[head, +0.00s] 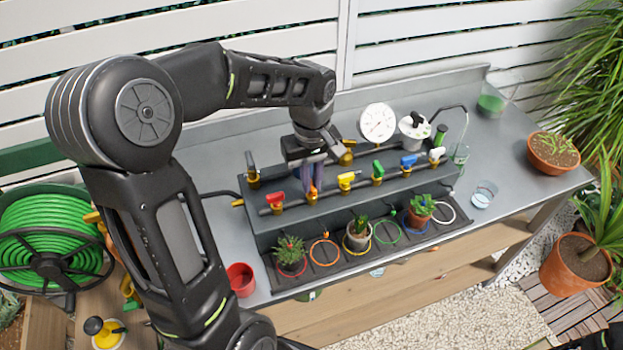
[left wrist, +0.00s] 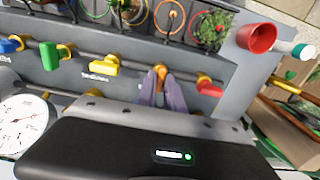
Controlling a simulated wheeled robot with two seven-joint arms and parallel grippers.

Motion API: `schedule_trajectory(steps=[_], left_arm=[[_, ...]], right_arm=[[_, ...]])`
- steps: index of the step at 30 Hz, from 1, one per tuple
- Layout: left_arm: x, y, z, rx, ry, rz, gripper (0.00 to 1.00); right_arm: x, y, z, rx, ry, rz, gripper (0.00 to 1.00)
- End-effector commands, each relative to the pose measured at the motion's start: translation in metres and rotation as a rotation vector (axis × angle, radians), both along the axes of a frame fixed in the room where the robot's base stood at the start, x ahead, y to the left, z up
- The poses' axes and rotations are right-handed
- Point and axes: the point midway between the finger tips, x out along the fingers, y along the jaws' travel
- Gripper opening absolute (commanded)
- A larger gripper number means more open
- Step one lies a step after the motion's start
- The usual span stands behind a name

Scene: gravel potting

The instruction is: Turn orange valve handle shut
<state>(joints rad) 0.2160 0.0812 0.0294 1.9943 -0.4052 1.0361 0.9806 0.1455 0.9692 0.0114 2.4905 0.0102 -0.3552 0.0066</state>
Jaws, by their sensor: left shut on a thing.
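The orange valve handle (head: 313,189) is on the pipe of the grey manifold, between the red handle (head: 277,198) and the yellow handle (head: 347,180). My left gripper (head: 313,180) reaches down from above and is shut on the orange handle. In the left wrist view the two purple-grey fingertips (left wrist: 163,88) close around the orange handle (left wrist: 160,73), which they partly hide. The yellow handle (left wrist: 104,65) and the red handle (left wrist: 209,88) show on either side, apart from the fingers. My right gripper is not in view.
Green (head: 377,170), blue (head: 409,163) and white (head: 436,154) handles continue along the pipe to the right. A gauge (head: 378,122) stands behind. Small potted plants and coloured rings sit on the front tray (head: 335,266). A red cup (head: 240,279) stands front left.

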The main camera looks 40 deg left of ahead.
Motion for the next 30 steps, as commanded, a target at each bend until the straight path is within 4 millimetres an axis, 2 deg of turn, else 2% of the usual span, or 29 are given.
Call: schedule_trajectory(steps=[17,23,30], left_arm=[[0.0002,-0.0001,0.0001,0.0,0.0,-0.037,0.0],[0.0002,0.0001,-0.0001,0.0,0.0,-0.123,0.0],[0.0001,-0.0001,-0.0003,0.0,0.0,-0.302,0.0]], right_arm=[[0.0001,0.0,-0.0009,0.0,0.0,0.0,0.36],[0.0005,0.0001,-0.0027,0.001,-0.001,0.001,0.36],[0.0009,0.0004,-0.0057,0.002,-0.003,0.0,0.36]])
